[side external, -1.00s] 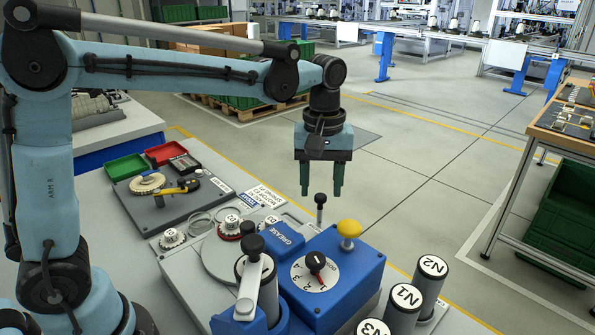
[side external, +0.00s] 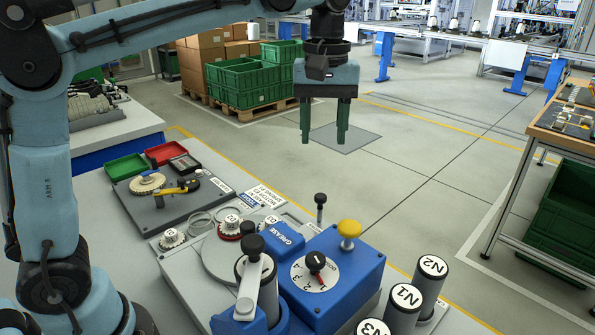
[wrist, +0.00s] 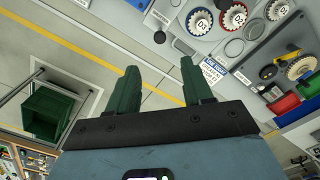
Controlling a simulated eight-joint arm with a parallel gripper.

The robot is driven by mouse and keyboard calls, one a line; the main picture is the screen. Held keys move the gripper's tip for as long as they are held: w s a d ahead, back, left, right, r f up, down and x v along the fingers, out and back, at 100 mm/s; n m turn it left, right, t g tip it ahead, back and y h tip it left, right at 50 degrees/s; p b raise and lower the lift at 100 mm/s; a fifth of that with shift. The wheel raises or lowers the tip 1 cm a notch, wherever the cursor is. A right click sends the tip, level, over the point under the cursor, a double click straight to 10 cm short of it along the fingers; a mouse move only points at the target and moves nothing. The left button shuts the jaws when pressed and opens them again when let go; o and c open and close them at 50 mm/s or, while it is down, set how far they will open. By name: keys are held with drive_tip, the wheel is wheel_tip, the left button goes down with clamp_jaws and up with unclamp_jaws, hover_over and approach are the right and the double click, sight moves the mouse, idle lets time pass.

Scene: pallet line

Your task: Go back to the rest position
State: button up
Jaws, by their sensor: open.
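My gripper (side external: 325,138) hangs in the air, pointing down, high above the blue grease machine (side external: 330,270) in the side external view. Its two green fingers are apart with nothing between them. In the wrist view the open gripper (wrist: 160,78) shows the floor and the bench edge beyond its fingertips. The machine has a numbered dial (side external: 315,272), a yellow knob (side external: 349,229) and a black-knobbed lever (side external: 320,203), all well below the fingers.
Canisters N1 (side external: 405,305) and N2 (side external: 430,275) stand at the bench's front right. A red tray (side external: 165,153) and a green tray (side external: 127,168) lie at its back left. Green crates (side external: 245,85) on a pallet stand behind. The air around my gripper is clear.

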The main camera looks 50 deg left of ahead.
drive_tip(key=s+a+f+m+t, duration=0.2)
drive_tip(key=s+f+m, duration=0.1)
drive_tip(key=s+f, duration=0.1)
drive_tip(key=s+a+f+m+t, duration=0.2)
drive_tip(key=s+f+m, duration=0.1)
drive_tip(key=s+f, duration=0.1)
drive_tip(key=s+a+f+m+t, duration=0.2)
drive_tip(key=s+f+m+t, duration=0.1)
drive_tip(key=s+f, duration=0.1)
drive_tip(key=shift+a+f, duration=0.2)
drive_tip(key=shift+f, duration=0.3)
drive_tip(key=shift+o, duration=0.7)
drive_tip(key=shift+w+r, duration=0.1)
drive_tip(key=shift+r, duration=0.05)
idle(0.4)
